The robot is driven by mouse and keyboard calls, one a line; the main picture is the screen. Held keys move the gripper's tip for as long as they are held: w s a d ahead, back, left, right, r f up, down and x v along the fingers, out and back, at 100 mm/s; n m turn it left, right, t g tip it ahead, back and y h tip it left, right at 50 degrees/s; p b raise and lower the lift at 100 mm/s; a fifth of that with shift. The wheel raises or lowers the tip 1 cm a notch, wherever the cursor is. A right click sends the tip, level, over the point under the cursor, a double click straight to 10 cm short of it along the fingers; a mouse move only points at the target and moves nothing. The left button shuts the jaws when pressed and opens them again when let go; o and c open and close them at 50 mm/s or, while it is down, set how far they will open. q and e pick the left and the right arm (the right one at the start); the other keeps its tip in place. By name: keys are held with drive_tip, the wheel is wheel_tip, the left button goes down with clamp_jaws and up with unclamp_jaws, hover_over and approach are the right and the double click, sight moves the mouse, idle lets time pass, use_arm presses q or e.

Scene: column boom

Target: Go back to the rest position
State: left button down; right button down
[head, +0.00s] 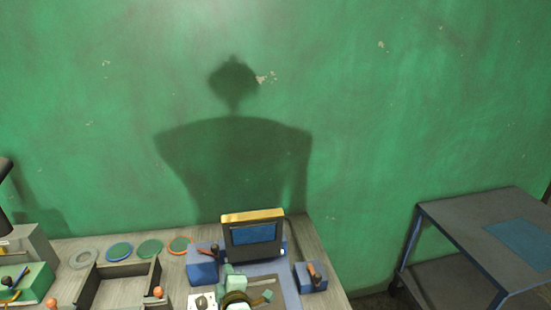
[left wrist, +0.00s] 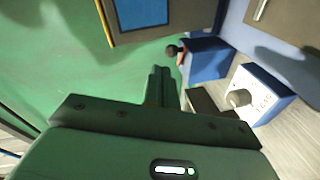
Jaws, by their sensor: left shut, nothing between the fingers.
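My left gripper (head: 229,270) is low in the middle of the head view, pale green, in front of the screen unit and partly overlapped by my own arm parts. In the left wrist view its fingers (left wrist: 161,85) are together, with nothing between them. They are above the bench area, beside a blue box with a small lever and a white box with a knob. I cannot tell how high they are. My right gripper is not seen.
A yellow-topped screen unit (head: 253,235) stands at the bench's back. A blue lever box (head: 203,268) is left of it, another (head: 311,277) right. A white knob box (head: 201,301), dark tray (head: 119,270) and coloured rings (head: 150,248) are near. A cart (head: 455,222) stands right.

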use_arm(q)
drive_tip(key=s+d+r+m+t+h, duration=0.1)
drive_tip(key=s+d+r+m+h, duration=0.35)
drive_tip(key=m+h, duration=0.7)
drive_tip(key=s+a+f+m+g+y, duration=0.15)
drive_tip(key=s+m+g, duration=0.25)
drive_tip(key=s+m, duration=0.6)
drive_tip(key=s+a+r+m+g+y, duration=0.2)
drive_tip(key=s+a+y, duration=0.2)
drive_tip(key=s+a, duration=0.4)
drive_tip(key=s+a+r+m+g+y, duration=0.25)
drive_tip(key=s+a+y, duration=0.25)
drive_tip(key=s+a, duration=0.35)
drive_tip(key=s+d+f+g+h+b, duration=0.1)
drive_tip(key=s+d+f+b, duration=0.15)
drive_tip(key=f, duration=0.95)
drive_tip(key=s+d+f+g+h+b, duration=0.1)
drive_tip(key=f+b, duration=0.3)
drive_tip(key=f, duration=0.9)
drive_tip(key=s+d+f+g+h+b, duration=0.1)
drive_tip(key=s+d+f+b, duration=0.15)
drive_tip(key=f, duration=0.95)
drive_tip(key=s+a+f+n+g+h+b, duration=0.1)
drive_tip(key=s+f+n+g+b, duration=0.2)
drive_tip(key=s+f+b, duration=0.5)
drive_tip(key=s+f, duration=1.1)
drive_tip(key=f, duration=0.3)
drive_tip(key=shift+n+h, duration=0.3)
drive_tip(key=shift+w+g, duration=0.1)
drive_tip(key=shift+g, duration=0.15)
